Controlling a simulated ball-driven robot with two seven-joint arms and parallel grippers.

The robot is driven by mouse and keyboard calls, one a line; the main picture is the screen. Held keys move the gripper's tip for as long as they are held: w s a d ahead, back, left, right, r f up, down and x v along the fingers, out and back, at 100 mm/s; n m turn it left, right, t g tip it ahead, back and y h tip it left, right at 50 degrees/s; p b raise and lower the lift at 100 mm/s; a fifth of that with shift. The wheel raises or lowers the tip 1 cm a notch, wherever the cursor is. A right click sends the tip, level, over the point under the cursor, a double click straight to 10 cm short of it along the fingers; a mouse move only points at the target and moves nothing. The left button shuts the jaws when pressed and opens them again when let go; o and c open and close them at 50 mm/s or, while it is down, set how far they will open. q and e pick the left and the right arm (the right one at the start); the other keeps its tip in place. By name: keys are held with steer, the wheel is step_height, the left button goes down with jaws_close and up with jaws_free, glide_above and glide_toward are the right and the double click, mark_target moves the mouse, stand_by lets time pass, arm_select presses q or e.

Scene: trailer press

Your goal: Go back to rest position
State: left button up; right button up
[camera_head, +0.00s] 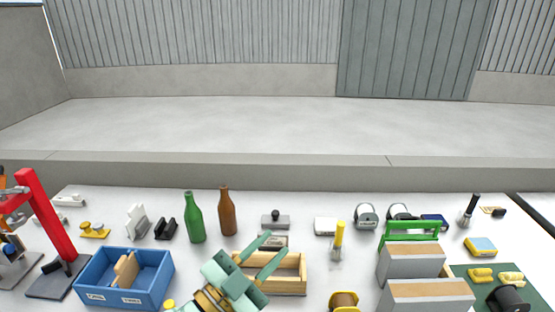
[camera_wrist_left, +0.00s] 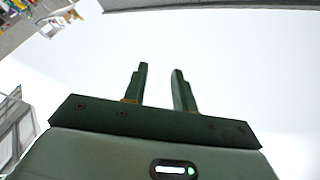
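My left gripper (camera_head: 275,245) is a pale green parallel gripper at the bottom middle of the head view, above the wooden tray (camera_head: 303,272). Its two fingers are apart and point up and to the right. In the left wrist view its dark fingers (camera_wrist_left: 160,72) stand apart with nothing between them, against a plain white surface. My right gripper shows in neither view.
A table holds a red press (camera_head: 50,215), blue box (camera_head: 140,296), green bottle (camera_head: 194,220), brown bottle (camera_head: 228,212), yellow-handled tool (camera_head: 340,236), grey boxes (camera_head: 410,262) and a green mat (camera_head: 462,272). Behind lies a bare concrete floor (camera_head: 270,125).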

arm_select(q)
steer(key=s+a+f+n+y, duration=0.1)
steer(key=a+f+n+y, duration=0.35)
steer(key=a+y, duration=0.4)
steer(key=s+a+f+n+y, duration=0.2)
steer(key=a+f+n+y, duration=0.25)
steer(key=a+y, duration=0.45)
steer(key=s+a+f+g+y, duration=0.2)
steer(key=s+a+f+g, duration=0.8)
steer(key=s, duration=0.5)
steer(key=s+d+f+g+h, duration=0.1)
steer(key=s+d+f, duration=0.1)
steer(key=f, duration=1)
steer(key=s+d+f+h, duration=0.2)
steer(key=f, duration=1.1)
steer(key=s+f+n+g+h, duration=0.1)
steer(key=s+f+n+g, duration=0.1)
steer(key=s+f, duration=1.4)
steer(key=s+g, duration=0.1)
steer(key=s, duration=0.3)
steer(key=shift+n, duration=0.4)
